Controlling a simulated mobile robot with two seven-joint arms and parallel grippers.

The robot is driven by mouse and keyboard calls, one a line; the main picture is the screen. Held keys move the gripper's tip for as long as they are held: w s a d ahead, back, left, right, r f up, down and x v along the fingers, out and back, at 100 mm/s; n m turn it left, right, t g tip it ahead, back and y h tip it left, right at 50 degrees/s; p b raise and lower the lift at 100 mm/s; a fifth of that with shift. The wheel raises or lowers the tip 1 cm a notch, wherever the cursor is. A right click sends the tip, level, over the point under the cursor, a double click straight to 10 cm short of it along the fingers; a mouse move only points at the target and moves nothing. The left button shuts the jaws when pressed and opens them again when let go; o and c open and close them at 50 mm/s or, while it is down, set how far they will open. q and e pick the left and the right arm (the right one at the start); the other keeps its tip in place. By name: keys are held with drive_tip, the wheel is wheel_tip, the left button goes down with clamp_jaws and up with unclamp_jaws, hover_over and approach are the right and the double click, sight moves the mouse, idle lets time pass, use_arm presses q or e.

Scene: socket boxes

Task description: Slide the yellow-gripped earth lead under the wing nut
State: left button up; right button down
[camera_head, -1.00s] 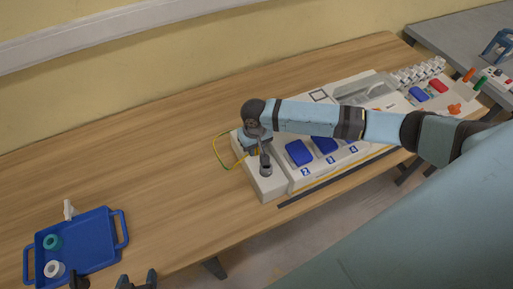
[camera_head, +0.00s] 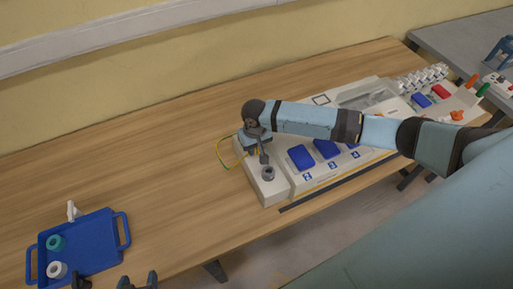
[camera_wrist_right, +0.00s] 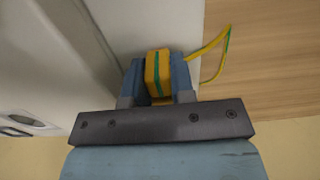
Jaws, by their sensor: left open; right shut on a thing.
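The earth lead's yellow grip with a green stripe (camera_wrist_right: 158,72) sits between the blue-grey fingers of my right gripper (camera_wrist_right: 157,85), which is shut on it. Its yellow-green wire (camera_wrist_right: 214,50) loops off to the right in the wrist view and shows left of the box in the head view (camera_head: 222,158). My right gripper (camera_head: 262,148) is over the left end of the pale socket box (camera_head: 268,193). A dark grey round fitting (camera_head: 267,174) stands just in front of it; I cannot make out a wing nut's shape. My left gripper (camera_head: 116,283) is open and empty at the bottom edge.
Blue covers (camera_head: 301,158) line the socket box to the right of the fitting. A blue tray (camera_head: 98,262) with a teal ring and a white ring lies at the lower left, with a white piece (camera_head: 72,211) behind it. The wooden table (camera_head: 150,160) between is clear.

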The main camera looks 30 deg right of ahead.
drive_tip(key=c, duration=0.9)
unclamp_jaws()
drive_tip(key=shift+r, duration=0.1)
wheel_tip(320, 180, up, 21)
drive_tip(key=shift+f+p, duration=0.2)
drive_tip(key=shift+p, duration=0.9)
drive_tip(key=shift+f, duration=0.1)
